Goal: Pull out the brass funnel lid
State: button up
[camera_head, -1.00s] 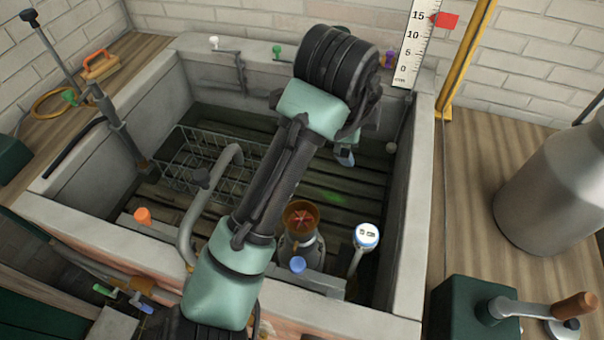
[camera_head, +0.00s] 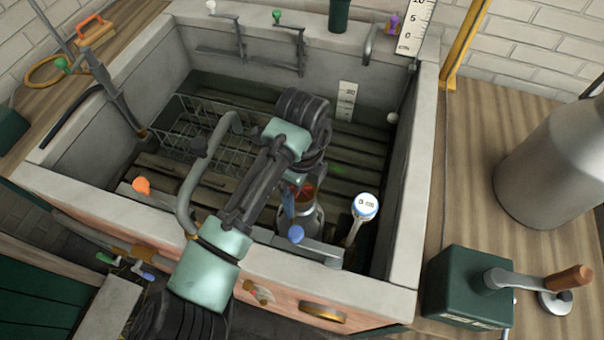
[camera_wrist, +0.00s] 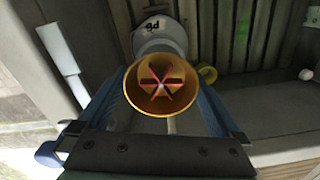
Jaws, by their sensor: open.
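The brass funnel lid (camera_wrist: 158,72) shows in the wrist view as a wide brass cone with a red star-shaped insert inside. It sits on top of a grey metal can (camera_head: 302,215) standing in the sink. In the head view only part of the brass funnel lid (camera_head: 303,191) shows beside my wrist. My gripper (camera_wrist: 160,80) is open, with one blue finger on each side of the funnel. I cannot tell whether the fingers touch it. In the head view my gripper (camera_head: 291,200) is partly hidden by my arm.
The stone sink (camera_head: 405,210) surrounds the can, with a wire rack (camera_head: 185,135) to the left. A white round gauge on a stem (camera_head: 365,207) stands just right of the can. A blue knob (camera_head: 296,234) is in front. A green crank box (camera_head: 468,285) is outside, right.

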jog(key=shift+f, duration=1.4)
jog(key=shift+c, duration=0.2)
